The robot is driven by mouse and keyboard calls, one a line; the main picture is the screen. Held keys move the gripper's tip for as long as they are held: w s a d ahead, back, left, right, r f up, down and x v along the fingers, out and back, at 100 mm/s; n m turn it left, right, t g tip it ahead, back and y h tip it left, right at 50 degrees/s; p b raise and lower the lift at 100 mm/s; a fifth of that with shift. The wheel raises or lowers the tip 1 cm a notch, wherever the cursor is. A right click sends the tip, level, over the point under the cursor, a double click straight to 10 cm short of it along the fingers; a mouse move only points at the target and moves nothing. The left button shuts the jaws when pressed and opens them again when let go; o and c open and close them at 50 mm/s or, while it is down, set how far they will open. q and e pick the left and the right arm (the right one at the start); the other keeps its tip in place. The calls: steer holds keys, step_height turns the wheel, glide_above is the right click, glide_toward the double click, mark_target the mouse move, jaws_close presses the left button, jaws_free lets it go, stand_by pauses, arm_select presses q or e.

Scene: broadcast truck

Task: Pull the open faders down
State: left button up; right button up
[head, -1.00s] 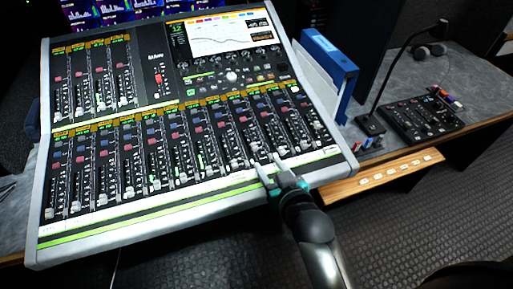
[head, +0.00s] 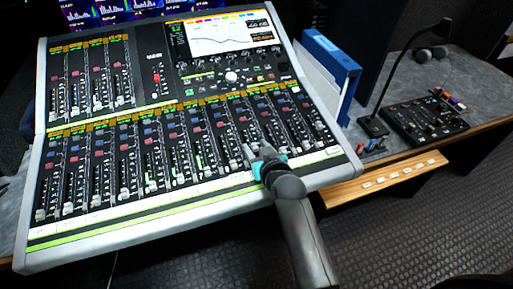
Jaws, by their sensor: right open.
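The mixing console (head: 335,172) fills the left and middle of the head view, tilted slightly. Its lower bank holds a row of channel faders; most caps sit low, such as the far-left fader cap (head: 41,214). My right gripper (head: 256,151) is open over the lower fader bank, right of the middle. Its fingers point up the panel and hide the caps under them. I cannot tell whether it touches a cap. My left gripper is out of view.
A blue binder (head: 334,60) stands right of the console. A small black control panel with a gooseneck microphone (head: 372,127) and a black keypad unit (head: 425,119) sit on the grey desk.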

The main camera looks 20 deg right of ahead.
steer(key=shift+c, duration=0.2)
jaws_close()
stand_by(1.1)
